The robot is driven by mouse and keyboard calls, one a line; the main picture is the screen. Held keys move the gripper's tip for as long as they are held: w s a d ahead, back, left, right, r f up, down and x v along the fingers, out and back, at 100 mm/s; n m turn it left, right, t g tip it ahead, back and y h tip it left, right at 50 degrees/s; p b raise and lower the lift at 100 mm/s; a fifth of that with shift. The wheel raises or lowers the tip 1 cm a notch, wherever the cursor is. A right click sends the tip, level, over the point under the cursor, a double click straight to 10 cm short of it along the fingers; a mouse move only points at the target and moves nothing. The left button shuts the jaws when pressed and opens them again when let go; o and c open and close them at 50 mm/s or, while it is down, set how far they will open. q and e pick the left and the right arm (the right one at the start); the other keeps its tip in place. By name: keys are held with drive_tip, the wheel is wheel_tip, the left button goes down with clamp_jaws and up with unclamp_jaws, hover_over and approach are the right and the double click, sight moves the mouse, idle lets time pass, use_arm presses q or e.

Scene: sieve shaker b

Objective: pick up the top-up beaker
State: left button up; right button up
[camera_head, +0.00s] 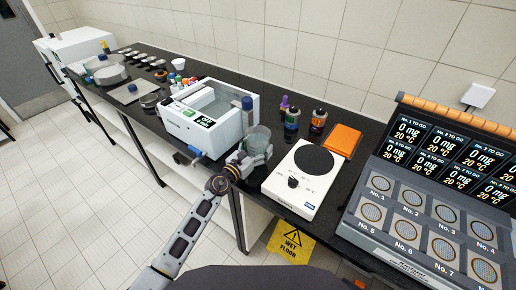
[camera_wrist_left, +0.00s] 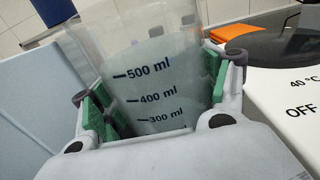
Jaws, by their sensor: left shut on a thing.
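The top-up beaker (camera_head: 258,139) is a clear beaker with pale liquid, between the white water bath and the hotplate. My left gripper (camera_head: 252,158) is shut on it. In the left wrist view the beaker (camera_wrist_left: 150,62) stands between the green-padded fingers of the left gripper (camera_wrist_left: 155,100), with marks for 300, 400 and 500 ml facing me. It looks tilted in that view. Its base is hidden behind the gripper, so I cannot tell whether it touches the bench. My right gripper is not in view.
The white water bath (camera_head: 189,124) is close on the left and the white hotplate (camera_head: 290,196) with a black disc close on the right. Small bottles (camera_head: 291,121) and an orange pad (camera_head: 343,139) stand behind. A rack of displays (camera_head: 440,170) fills the right. A yellow wet-floor sign (camera_head: 290,243) is below.

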sight(264, 129)
use_arm(q)
drive_tip(key=shift+r+p, duration=1.1)
drive_tip(key=shift+r, duration=0.9)
drive_tip(key=shift+r+p, duration=0.5)
drive_tip(key=shift+r, duration=0.6)
drive_tip(key=shift+a, duration=0.1)
